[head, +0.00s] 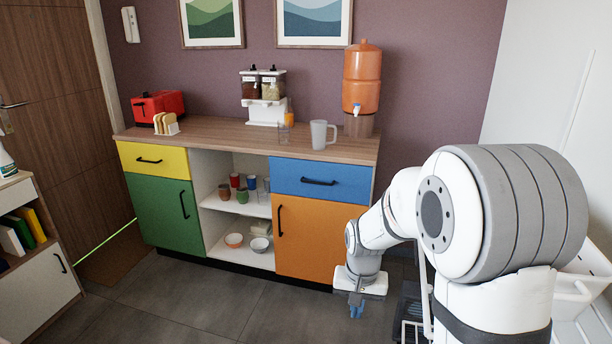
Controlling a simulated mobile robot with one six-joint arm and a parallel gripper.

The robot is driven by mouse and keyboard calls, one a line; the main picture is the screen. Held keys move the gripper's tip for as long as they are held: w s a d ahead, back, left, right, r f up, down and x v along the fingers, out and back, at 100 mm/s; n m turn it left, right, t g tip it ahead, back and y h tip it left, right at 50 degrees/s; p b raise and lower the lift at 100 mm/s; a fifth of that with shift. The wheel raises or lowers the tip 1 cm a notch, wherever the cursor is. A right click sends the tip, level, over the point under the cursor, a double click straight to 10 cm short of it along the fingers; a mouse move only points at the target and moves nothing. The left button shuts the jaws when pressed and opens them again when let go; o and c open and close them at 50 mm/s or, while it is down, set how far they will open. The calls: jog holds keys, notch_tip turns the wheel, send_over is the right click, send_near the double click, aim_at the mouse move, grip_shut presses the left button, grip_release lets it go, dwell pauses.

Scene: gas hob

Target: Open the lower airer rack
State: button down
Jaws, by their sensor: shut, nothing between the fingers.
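My gripper (356,311) hangs low over the floor in front of the orange cabinet door, fingers pointing down. Its blue fingertips are shut and empty, apart from any furniture as far as I can tell. No airer rack can be made out for sure. A small white barred piece (411,331) shows low beside my arm, next to a dark slatted thing (408,304); it may be part of an airer. My arm hides most of that area.
The sideboard (250,131) stands behind my gripper, with an orange door (307,241), a blue drawer (318,181) and open shelves with cups and bowls. White tray-like parts (585,288) show at the right edge behind my arm. The grey floor (190,308) at the left front is clear.

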jog(key=s+d+r+n+t+p, duration=0.1)
jog(key=s+r+p, duration=0.4)
jog(key=s+r, duration=0.4)
jog(key=s+d+r+n+t+p, duration=0.1)
jog(key=s+r+p, duration=0.5)
jog(key=r, duration=0.9)
jog(key=s+d, duration=0.1)
jog(key=s, duration=0.1)
jog(key=shift+s, duration=0.35)
jog(key=c, duration=2)
grip_release()
jog(key=shift+s+d+r+p, duration=0.15)
jog(key=shift+s+r+p, duration=0.1)
jog(key=shift+s+p, duration=0.15)
jog(key=shift+o, duration=1.2)
jog(key=shift+n, duration=0.3)
jog(key=shift+d, duration=0.1)
